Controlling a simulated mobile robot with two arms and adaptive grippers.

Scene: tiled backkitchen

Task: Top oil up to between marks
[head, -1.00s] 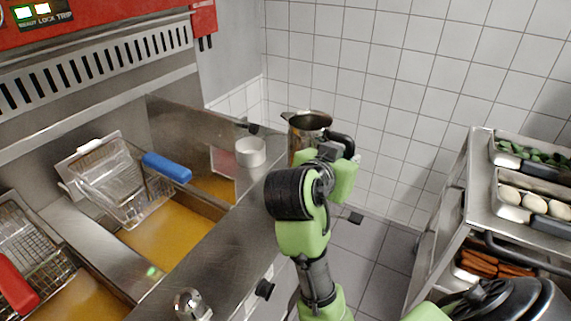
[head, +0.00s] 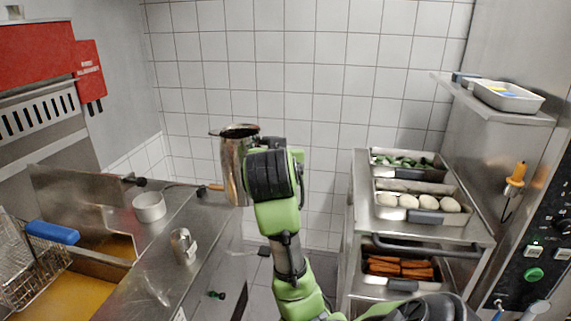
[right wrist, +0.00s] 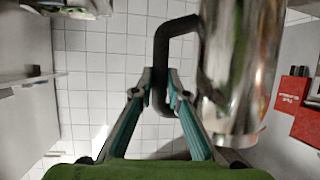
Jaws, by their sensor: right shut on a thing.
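A tall steel jug (head: 234,165) with a dark handle is held upright in the air beside the fryer counter. My right gripper (right wrist: 162,88) is shut on the jug's black handle (right wrist: 160,55); the steel body also shows large in the right wrist view (right wrist: 240,70). In the head view my green and black arm covers part of the jug, and its contents cannot be made out. The fryer vat (head: 95,295) with golden oil is at the lower left, partly out of frame; no level marks can be made out. My left gripper is not in view.
A wire basket with a blue handle (head: 52,232) sits at the vat. A white cup (head: 149,207) and a small metal shaker (head: 183,245) stand on the steel counter (head: 150,265). A cart with food trays (head: 420,218) stands at right.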

